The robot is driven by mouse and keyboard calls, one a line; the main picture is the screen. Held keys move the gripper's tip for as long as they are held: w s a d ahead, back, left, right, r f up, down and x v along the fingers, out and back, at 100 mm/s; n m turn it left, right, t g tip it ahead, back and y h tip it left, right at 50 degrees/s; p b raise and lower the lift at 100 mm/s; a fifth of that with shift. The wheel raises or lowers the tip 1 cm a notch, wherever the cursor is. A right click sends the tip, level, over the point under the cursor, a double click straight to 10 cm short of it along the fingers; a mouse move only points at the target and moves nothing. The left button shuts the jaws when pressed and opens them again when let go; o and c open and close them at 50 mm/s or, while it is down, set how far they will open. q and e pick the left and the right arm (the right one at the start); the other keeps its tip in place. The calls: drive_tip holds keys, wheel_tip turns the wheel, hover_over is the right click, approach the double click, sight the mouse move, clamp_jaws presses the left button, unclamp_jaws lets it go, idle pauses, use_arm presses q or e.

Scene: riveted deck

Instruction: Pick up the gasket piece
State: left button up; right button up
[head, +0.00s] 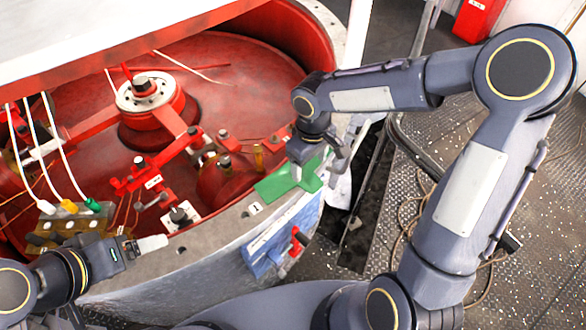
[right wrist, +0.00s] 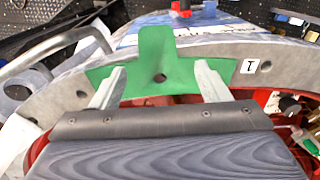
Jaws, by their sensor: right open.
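The gasket piece is a flat green sheet (head: 288,181) lying on the grey rim of the round red vessel. In the right wrist view the green gasket piece (right wrist: 155,50) has a small hole and a tab pointing up the picture. My right gripper (head: 312,172) is open at the gasket piece. In the right wrist view its two fingers (right wrist: 160,78) are apart, one toward each side of the green sheet, with nothing between them in a grip. I cannot tell whether they touch it. My left gripper (head: 152,243) is at the rim's lower left, its jaw gap unclear.
The rim (head: 215,235) carries a small white label (head: 255,209) beside the gasket piece. Red linkages and a hub (head: 150,92) fill the vessel. A blue panel with a red valve (head: 297,240) is on its outer wall. Cables lie on the deck at right.

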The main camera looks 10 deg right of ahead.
sight(311, 183)
drive_tip(key=shift+s+d+f+p, duration=0.1)
drive_tip(key=shift+f+p, duration=0.05)
drive_tip(key=shift+f, duration=0.9)
drive_tip(key=shift+s+d+f+p, duration=0.1)
drive_tip(key=shift+d+f, duration=0.05)
drive_tip(key=shift+f, duration=0.85)
drive_tip(key=shift+s+d+f+p, duration=0.1)
drive_tip(key=shift+f+p, duration=0.05)
drive_tip(key=shift+f, duration=0.9)
drive_tip(key=c, duration=1.1)
